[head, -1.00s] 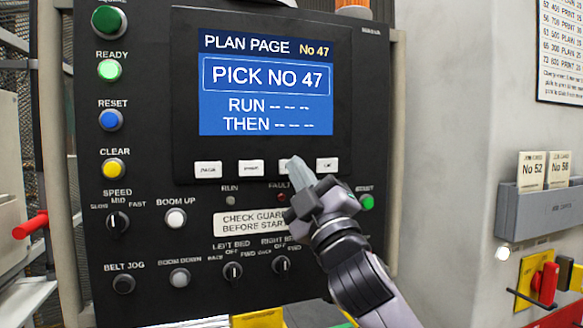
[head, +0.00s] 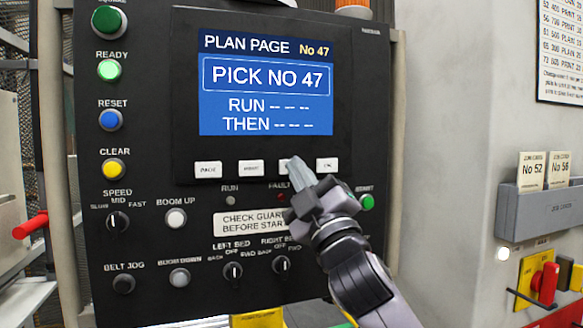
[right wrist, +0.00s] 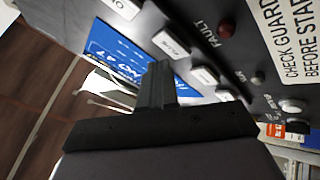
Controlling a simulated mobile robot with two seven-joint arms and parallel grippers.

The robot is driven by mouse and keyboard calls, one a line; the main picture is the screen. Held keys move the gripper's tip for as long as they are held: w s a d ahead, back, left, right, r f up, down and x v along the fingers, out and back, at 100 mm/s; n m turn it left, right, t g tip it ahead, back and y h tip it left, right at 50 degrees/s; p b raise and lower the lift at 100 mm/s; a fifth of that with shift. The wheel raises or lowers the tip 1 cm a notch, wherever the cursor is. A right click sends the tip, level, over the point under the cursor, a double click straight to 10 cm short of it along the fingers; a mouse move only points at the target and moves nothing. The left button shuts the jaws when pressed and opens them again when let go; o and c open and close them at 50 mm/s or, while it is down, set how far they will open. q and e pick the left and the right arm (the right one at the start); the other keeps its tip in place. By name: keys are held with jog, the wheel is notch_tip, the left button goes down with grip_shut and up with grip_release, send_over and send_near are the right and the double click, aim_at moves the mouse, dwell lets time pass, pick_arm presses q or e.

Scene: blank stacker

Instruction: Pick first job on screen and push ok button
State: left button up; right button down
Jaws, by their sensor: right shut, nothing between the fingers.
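The screen (head: 266,83) shows "PLAN PAGE No 47", a boxed line "PICK NO 47", and RUN and THEN lines with dashes. Under it is a row of white buttons: PAGE (head: 208,169), a second button (head: 251,168), a third button (head: 285,164) partly hidden, and the rightmost button, the OK button (head: 327,165). The OK button also shows in the right wrist view (right wrist: 124,8). My right gripper (head: 298,168) is shut and empty, its tips over the third button. In the right wrist view, its fingers (right wrist: 158,75) point beside that button; contact cannot be told. My left gripper is out of view.
The black panel (head: 150,245) carries a green READY lamp (head: 109,70), a blue RESET button (head: 111,119), a yellow CLEAR button (head: 113,169) and several knobs. A grey card holder (head: 540,210) with cards No 52 and No 56 is on the right wall.

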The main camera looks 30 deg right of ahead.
jog(key=shift+w, duration=0.1)
dwell(0.5)
jog(key=shift+w+d, duration=0.1)
jog(key=shift+w, duration=0.25)
jog(key=shift+w+d, duration=0.1)
jog(key=shift+w, duration=0.25)
dwell(0.5)
jog(key=shift+s, duration=0.75)
jog(key=shift+s+a, duration=0.1)
jog(key=shift+a, duration=0.1)
jog(key=s, duration=0.2)
jog(key=s+a+p, duration=0.1)
jog(key=s, duration=0.1)
jog(key=shift+s, duration=0.35)
jog(key=shift+f, duration=0.1)
dwell(3.5)
